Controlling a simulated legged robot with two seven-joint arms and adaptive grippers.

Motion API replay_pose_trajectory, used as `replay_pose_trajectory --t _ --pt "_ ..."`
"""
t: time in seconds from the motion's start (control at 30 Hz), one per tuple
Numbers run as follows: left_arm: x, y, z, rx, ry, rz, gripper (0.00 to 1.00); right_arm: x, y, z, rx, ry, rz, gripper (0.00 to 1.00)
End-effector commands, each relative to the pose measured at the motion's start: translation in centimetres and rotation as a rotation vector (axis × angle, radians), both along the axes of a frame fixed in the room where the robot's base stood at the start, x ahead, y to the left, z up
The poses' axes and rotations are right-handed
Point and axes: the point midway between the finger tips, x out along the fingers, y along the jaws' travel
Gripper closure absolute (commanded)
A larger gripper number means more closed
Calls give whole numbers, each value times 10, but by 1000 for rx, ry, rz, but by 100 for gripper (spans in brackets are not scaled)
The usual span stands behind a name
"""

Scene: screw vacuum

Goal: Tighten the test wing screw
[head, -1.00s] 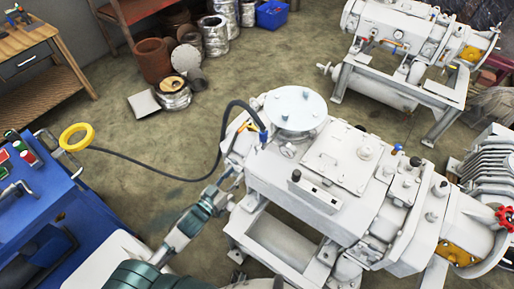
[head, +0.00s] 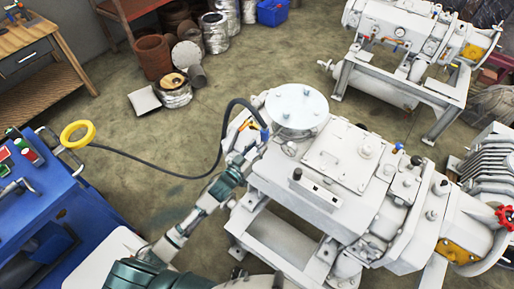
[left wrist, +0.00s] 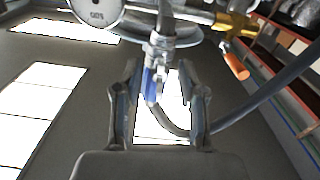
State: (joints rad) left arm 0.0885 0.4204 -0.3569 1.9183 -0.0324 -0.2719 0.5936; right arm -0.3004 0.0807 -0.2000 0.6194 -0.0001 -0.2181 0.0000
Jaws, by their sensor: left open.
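The white vacuum pump machine (head: 325,185) stands at the centre of the head view, with a round flange lid (head: 297,106) at its upper left. A small blue handle (head: 264,134) sits on a fitting below the lid, beside an orange-yellow part. My left gripper (head: 251,150) is close to this fitting. In the left wrist view, my left gripper (left wrist: 162,95) is open, with the blue handle (left wrist: 150,84) and its metal fitting (left wrist: 160,48) between or just beyond its fingers. I cannot tell whether they touch. Which part is the test wing screw is not clear. My right gripper is not in view.
A dark hose (head: 150,165) runs from the fitting to a yellow ring (head: 77,134) by the blue cart (head: 45,195). A gauge (left wrist: 97,9) and an orange-handled valve (left wrist: 236,64) flank the fitting. A second pump (head: 400,70) stands back right.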

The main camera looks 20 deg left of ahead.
Motion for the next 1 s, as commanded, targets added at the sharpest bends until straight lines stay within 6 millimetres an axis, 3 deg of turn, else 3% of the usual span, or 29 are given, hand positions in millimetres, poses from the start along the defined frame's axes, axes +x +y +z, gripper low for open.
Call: replay_pose_trajectory --t 0.03,0.17,0.57,1.0 --pt "0 0 0 0 0 0 67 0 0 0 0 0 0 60" --pt "0 0 0 1 0 0 99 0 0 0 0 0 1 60" --pt "0 0 1 30 -11 1 100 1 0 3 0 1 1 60" --pt "0 -1 3 317 -115 2 100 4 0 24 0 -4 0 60"
